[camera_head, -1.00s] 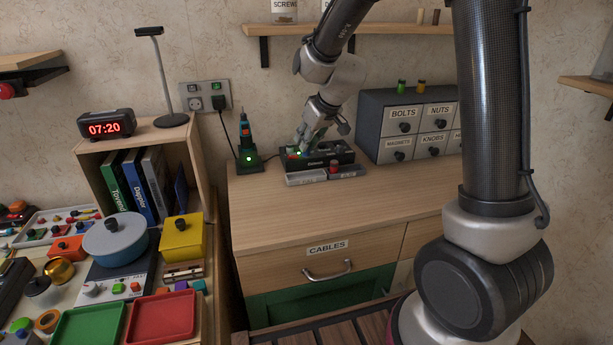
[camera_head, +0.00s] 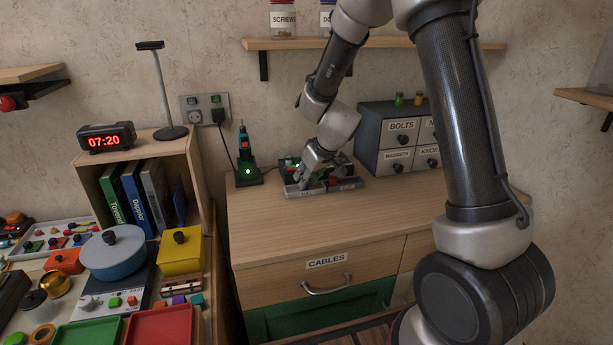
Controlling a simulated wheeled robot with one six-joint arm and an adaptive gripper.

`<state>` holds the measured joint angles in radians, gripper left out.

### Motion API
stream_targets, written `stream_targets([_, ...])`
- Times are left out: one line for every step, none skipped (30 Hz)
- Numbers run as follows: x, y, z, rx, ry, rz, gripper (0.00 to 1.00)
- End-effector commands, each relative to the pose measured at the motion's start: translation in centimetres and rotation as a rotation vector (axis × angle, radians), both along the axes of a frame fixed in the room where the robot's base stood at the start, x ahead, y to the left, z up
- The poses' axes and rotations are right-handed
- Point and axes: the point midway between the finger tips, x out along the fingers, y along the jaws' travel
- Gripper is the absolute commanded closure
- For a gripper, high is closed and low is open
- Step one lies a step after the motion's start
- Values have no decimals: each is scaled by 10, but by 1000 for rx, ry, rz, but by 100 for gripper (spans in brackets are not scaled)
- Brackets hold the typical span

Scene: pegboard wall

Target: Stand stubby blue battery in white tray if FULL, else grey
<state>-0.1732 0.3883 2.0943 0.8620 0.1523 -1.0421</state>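My gripper (camera_head: 306,181) is low over the white tray (camera_head: 299,193) on the wooden cabinet top. Its fingers point down, and they are too small to show whether they are open or shut. The grey tray (camera_head: 350,184) sits beside the white one on the right, with a small red item (camera_head: 333,181) at its left end. The dark charger (camera_head: 345,167) stands behind the trays, partly covered by my gripper, with a green light at its left. I cannot make out the stubby blue battery.
A drill-like tool (camera_head: 245,160) with a green light stands left of the charger. A grey drawer unit (camera_head: 377,123) stands behind on the right. The front of the cabinet top (camera_head: 300,231) is clear. A shelf (camera_head: 290,44) hangs above.

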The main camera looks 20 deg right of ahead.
Motion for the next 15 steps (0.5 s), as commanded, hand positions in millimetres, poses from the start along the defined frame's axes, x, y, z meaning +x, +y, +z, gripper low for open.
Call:
stream_targets([0, 0, 0, 0, -1, 1, 63])
stream_targets([0, 0, 0, 0, -1, 1, 58])
stream_targets([0, 0, 0, 0, 0, 0, 56])
stream_targets([0, 0, 0, 0, 0, 0, 56])
stream_targets([0, 0, 0, 0, 0, 0, 56])
stream_targets([0, 0, 0, 0, 0, 0, 56])
stream_targets([0, 0, 0, 0, 0, 0, 56])
stream_targets([0, 0, 0, 0, 0, 0, 56])
stream_targets([0, 0, 0, 0, 0, 0, 56])
stream_targets([0, 0, 0, 0, 0, 0, 56])
stream_targets([0, 0, 1, 0, 0, 1, 56])
stream_targets([0, 0, 1, 0, -1, 1, 56])
stream_targets([0, 0, 2, -1, -1, 2, 56])
stream_targets([0, 0, 4, -1, -1, 2, 56])
stream_targets([-2, -1, 8, 0, -2, 2, 56])
